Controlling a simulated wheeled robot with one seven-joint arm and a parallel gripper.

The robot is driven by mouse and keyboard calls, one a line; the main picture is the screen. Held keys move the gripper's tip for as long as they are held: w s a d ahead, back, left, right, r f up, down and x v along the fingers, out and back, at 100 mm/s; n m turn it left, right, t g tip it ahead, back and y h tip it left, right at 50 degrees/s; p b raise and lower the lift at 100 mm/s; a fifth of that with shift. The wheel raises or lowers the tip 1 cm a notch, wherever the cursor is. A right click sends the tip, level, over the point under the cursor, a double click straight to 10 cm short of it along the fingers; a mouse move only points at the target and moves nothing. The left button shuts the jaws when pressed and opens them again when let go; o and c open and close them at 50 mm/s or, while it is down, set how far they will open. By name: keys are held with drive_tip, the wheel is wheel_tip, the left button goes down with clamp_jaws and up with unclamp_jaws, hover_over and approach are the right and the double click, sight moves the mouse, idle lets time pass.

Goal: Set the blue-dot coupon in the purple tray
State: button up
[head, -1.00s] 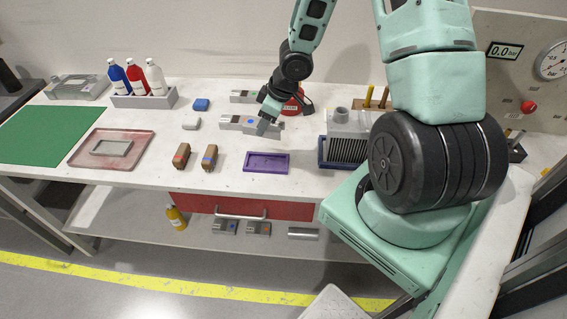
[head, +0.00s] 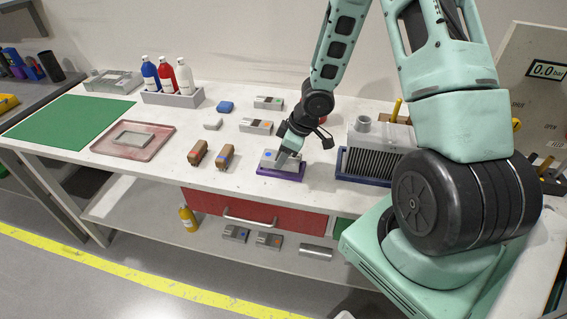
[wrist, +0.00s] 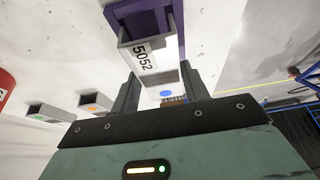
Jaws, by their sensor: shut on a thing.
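The blue-dot coupon is a grey block (head: 266,157) over the purple tray (head: 281,177) in the head view. My gripper (head: 286,157) is shut on it. In the wrist view the coupon (wrist: 153,58), marked 5052, lies between my fingers with its blue dot near my palm. The purple tray (wrist: 151,21) shows behind and beside the coupon there. My gripper and the coupon hide much of the tray, and I cannot tell whether the coupon touches its floor.
An orange-dot coupon (head: 256,126) and a green-dot coupon (head: 268,102) lie behind the tray. Two brown blocks (head: 211,155) stand to its left. A finned grey block (head: 375,150) in a blue tray stands to its right. The green mat (head: 70,120) is clear.

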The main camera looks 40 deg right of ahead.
drive_tip(key=shift+f, duration=0.85)
drive_tip(key=shift+r, duration=0.1)
